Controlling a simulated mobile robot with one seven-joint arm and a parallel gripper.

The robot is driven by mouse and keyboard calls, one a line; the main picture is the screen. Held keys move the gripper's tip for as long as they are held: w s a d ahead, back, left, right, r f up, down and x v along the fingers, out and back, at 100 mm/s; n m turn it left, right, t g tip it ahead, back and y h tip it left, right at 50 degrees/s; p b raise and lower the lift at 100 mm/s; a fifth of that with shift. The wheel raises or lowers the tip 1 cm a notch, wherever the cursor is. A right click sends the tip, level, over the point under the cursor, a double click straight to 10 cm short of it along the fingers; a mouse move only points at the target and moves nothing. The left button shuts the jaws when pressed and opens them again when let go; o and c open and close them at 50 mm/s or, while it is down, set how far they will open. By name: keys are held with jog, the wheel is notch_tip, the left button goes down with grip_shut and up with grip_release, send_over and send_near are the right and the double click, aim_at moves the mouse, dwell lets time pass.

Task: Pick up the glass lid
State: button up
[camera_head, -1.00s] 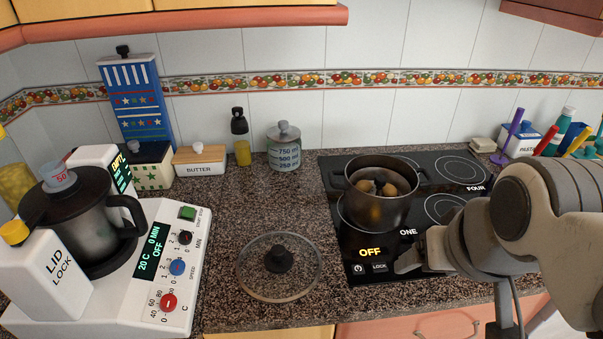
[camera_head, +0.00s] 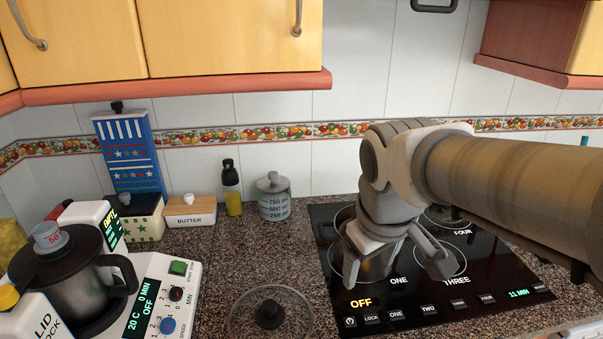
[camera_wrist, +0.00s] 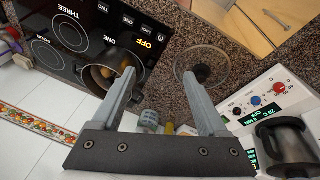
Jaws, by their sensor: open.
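The glass lid (camera_head: 240,318) lies flat on the speckled counter, left of the cooktop, with a dark knob (camera_head: 269,313) at its centre. Its lower edge is cut off by the head view. It also shows in the wrist view (camera_wrist: 186,57), near the tip of the right-hand finger. My gripper (camera_head: 400,262) is above the cooktop, to the right of the lid, in front of the pot. In the wrist view my gripper (camera_wrist: 163,88) has its two fingers spread, with nothing between them. The pot (camera_head: 343,218) is mostly hidden behind it in the head view.
The black cooktop (camera_head: 372,308) carries the pot, which shows in the wrist view (camera_wrist: 92,78) with food inside. A white blender machine (camera_head: 172,285) stands left of the lid.

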jog(key=w+a+f+n+g+p, duration=0.1)
jog(key=w+a+n+g+p, duration=0.15)
jog(key=w+a+n, duration=0.45)
jog(key=n+g+p, duration=0.1)
jog(key=n+p, duration=0.2)
jog(key=n, duration=0.1)
send_near(269, 304)
notch_tip(269, 304, down, 5)
jog(key=shift+s+d+r, duration=0.1)
jog(key=shift+f+p, duration=0.5)
jog(key=shift+f, duration=2.2)
jog(key=c, duration=1.2)
jog(key=shift+r, duration=0.15)
